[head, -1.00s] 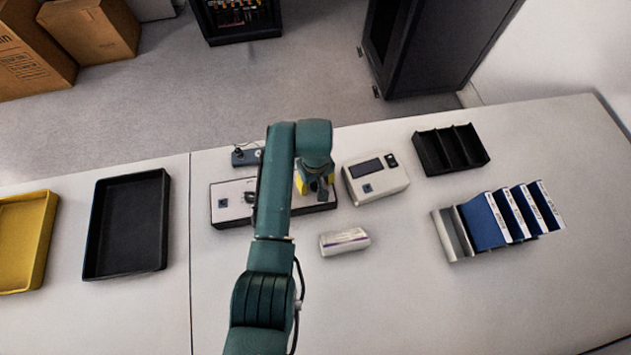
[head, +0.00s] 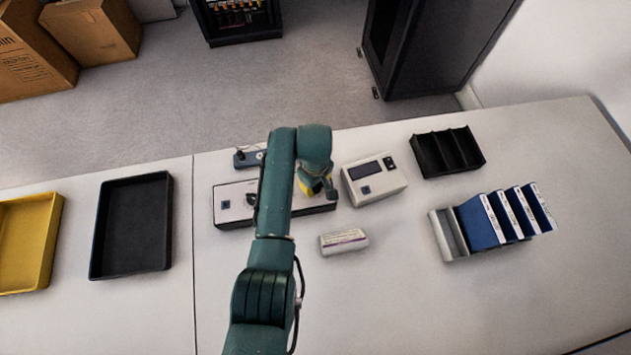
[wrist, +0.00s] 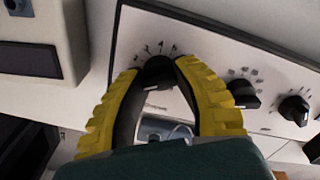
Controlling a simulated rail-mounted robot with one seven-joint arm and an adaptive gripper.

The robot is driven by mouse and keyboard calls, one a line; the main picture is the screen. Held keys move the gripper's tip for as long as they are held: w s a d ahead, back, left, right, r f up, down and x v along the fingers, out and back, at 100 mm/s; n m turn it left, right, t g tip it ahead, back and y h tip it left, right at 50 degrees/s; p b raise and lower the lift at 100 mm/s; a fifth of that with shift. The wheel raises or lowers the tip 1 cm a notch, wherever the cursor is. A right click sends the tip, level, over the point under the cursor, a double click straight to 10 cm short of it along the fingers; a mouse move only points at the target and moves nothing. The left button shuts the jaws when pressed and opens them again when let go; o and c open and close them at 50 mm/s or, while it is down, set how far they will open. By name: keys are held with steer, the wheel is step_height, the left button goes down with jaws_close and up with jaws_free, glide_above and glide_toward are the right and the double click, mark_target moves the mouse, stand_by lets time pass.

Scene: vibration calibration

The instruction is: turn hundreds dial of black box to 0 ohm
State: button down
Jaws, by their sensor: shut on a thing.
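The black box (head: 223,217) has a pale top panel and stands near the back of the table, partly hidden behind my arm in the head view. In the wrist view its pale panel (wrist: 205,50) carries a row of black dials with printed marks around them. My gripper (wrist: 157,66) has its two yellow-ribbed fingers shut on the leftmost visible dial (wrist: 158,72). Two more dials, the nearer one (wrist: 243,93) and a farther one (wrist: 293,108), lie to the right. Which dial is the hundreds one, and its exact setting, I cannot read. In the head view my gripper (head: 316,190) is over the box's right part.
A white meter with a dark display (head: 374,179) stands close to the right of the box. A small white package (head: 343,241) lies in front. A black divided tray (head: 447,153), a rack of blue binders (head: 482,224) and a black tray (head: 131,225) stand farther off.

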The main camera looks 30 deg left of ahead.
steer(key=shift+n+p, duration=0.45)
steer(key=shift+n, duration=0.85)
steer(key=c, duration=0.7)
jaws_free()
step_height(320, 180, up, 12)
